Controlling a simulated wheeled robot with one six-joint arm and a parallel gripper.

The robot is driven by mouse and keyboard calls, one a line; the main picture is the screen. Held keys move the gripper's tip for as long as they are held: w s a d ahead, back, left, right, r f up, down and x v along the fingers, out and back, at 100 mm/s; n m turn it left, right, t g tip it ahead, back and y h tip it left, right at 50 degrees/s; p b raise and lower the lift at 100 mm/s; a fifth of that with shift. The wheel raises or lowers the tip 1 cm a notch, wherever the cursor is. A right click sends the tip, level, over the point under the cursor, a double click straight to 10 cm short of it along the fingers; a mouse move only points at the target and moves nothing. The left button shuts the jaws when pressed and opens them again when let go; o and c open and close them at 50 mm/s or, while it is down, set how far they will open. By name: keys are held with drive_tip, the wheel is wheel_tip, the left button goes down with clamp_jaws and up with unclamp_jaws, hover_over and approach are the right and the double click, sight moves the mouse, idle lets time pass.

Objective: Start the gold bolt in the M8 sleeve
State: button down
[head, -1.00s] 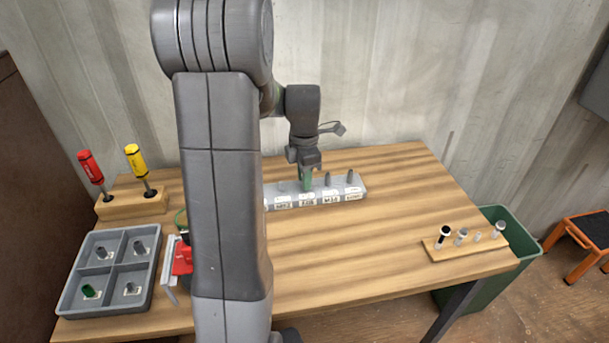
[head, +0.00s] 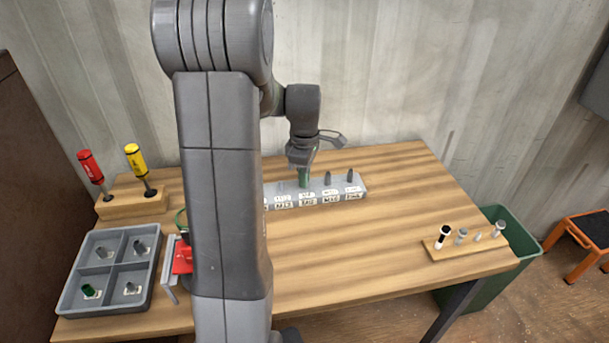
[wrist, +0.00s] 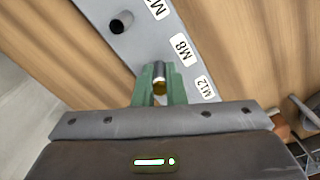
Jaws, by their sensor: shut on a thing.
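My gripper (head: 304,182) points down over the grey sleeve block (head: 345,192) at the back of the table. In the wrist view its green fingers (wrist: 160,74) are shut on the gold bolt (wrist: 160,88), whose gold part shows between them with a silvery part just beyond. The bolt is beside the M8 label (wrist: 183,50), in line with that place on the block (wrist: 95,12). The M8 sleeve's mouth is hidden by the fingers and bolt, so I cannot tell whether the tip is inside. The M12 label (wrist: 205,88) lies to the right.
Dark pins (head: 350,176) stand in the block right of my gripper. A grey four-compartment tray (head: 154,262), a red vise (head: 182,258) and a screwdriver stand (head: 130,207) are at left. A wooden bolt rack (head: 470,248) is at right. The middle tabletop is clear.

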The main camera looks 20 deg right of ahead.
drive_tip(key=m, duration=0.2)
drive_tip(key=shift+m, duration=0.3)
drive_tip(key=c, duration=1.4)
unclamp_jaws()
drive_tip(key=shift+r, duration=0.1)
wheel_tip(320, 180, up, 6)
drive_tip(key=p, duration=0.5)
drive_tip(key=shift+f, duration=0.2)
